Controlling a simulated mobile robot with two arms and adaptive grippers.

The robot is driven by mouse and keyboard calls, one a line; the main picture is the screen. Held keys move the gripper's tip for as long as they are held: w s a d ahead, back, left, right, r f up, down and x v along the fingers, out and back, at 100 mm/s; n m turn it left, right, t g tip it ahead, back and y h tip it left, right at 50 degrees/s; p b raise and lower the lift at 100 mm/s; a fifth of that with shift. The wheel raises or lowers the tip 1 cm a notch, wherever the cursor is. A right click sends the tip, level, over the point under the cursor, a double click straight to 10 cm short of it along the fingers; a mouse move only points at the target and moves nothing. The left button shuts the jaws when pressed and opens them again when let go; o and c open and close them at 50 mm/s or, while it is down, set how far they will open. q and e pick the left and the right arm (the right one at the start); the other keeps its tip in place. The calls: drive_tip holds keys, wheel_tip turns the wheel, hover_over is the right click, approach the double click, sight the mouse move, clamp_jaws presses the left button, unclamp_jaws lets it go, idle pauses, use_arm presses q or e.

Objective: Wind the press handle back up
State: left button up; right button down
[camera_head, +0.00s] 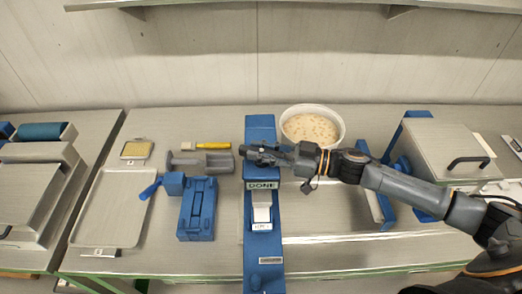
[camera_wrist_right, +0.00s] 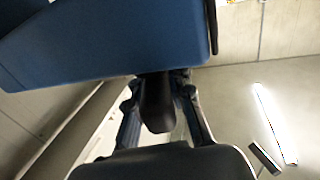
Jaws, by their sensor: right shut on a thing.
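The tall blue press (camera_head: 261,128) stands at mid-counter in the head view, with a sign reading DONE (camera_head: 262,185) on its front. My right gripper (camera_head: 262,155) reaches in from the right and is at the press, just above the sign. In the right wrist view a dark rounded handle (camera_wrist_right: 157,105) lies between the two fingers of my right gripper (camera_wrist_right: 160,118), which is shut on it. The blue press body (camera_wrist_right: 130,45) fills the top of that view. The handle is mostly hidden by the gripper in the head view. My left gripper is not in view.
A white bowl of pale nutty mass (camera_head: 312,126) stands behind my right arm. A blue device (camera_head: 197,210), a grey part (camera_head: 200,163), a yellow-handled tool (camera_head: 213,145) and a metal tray (camera_head: 112,205) lie left. A metal box (camera_head: 440,145) stands right.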

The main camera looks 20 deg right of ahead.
drive_tip(key=n+g+y+b, duration=0.1)
drive_tip(key=n+g, duration=0.1)
drive_tip(key=shift+w+g, duration=0.15)
drive_tip(key=shift+g, duration=0.25)
drive_tip(key=n+g+b, duration=0.3)
drive_tip(key=g+b, duration=0.1)
drive_tip(key=n+g+b, duration=0.3)
drive_tip(key=g+b, duration=0.1)
drive_tip(key=g, duration=0.1)
drive_tip(key=n+g+b, duration=0.3)
drive_tip(key=g+b, duration=0.1)
drive_tip(key=g, duration=0.1)
drive_tip(key=shift+s+f, duration=0.2)
drive_tip(key=shift+r+n+g+h+b, duration=0.2)
drive_tip(key=shift+n+g+h+b, duration=0.5)
drive_tip(key=shift+n+g+b, duration=0.45)
drive_tip(key=shift+g, duration=0.25)
drive_tip(key=c, duration=1.2)
unclamp_jaws()
drive_tip(key=shift+s, duration=0.1)
drive_tip(key=shift+r, duration=0.1)
